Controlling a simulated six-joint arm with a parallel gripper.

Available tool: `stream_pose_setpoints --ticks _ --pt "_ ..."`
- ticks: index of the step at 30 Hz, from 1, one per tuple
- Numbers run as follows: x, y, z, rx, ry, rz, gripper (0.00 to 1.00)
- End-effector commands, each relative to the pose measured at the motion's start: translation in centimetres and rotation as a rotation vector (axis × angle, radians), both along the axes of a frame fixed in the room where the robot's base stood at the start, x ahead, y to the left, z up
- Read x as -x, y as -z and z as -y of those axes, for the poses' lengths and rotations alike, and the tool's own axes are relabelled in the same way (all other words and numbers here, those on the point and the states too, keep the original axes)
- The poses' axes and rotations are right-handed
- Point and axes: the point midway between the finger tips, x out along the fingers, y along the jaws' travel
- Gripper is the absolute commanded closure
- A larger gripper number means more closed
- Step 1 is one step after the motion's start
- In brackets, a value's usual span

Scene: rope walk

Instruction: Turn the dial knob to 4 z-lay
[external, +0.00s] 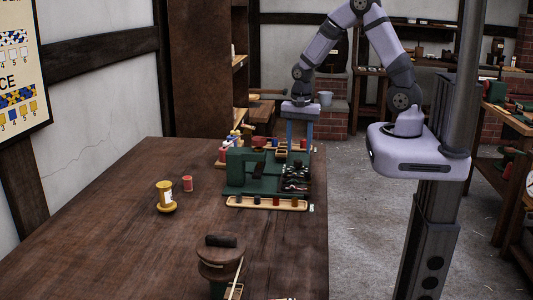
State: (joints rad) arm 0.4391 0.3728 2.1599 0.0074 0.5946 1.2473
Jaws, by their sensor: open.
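My gripper (299,141) points down with its two blue fingers apart and nothing visible between them. It is above the far right part of a green machine (240,168) on the wooden table. Dark metal parts (295,185) sit at the machine's right side. No dial knob or its markings can be made out for certain at this size; "4 z-lay" is not readable. Nearer the camera stands a round brown wooden piece (217,257) with a dark bar on top, on a green base; I cannot tell if it is a dial.
A pale tray (262,205) of small pieces lies before the machine. The table's (110,240) left and front areas are mostly clear.

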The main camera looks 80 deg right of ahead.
Motion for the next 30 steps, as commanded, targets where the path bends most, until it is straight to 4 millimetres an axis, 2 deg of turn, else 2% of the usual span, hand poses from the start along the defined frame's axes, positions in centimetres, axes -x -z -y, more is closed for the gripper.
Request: stream_pose_setpoints --ticks 4,9,23,26,30 --pt "-0.1 -1.6 0.1 0.001 0.0 0.003 0.57" --pt "0.0 -2.4 0.0 0.001 0.0 0.001 0.57" --pt "0.0 -2.5 0.0 0.0 -0.001 0.0 0.57" --pt "0.0 -2.5 0.0 0.0 -0.03 0.0 0.57" --pt "0.0 -2.5 0.0 0.002 -0.156 -0.001 0.57"
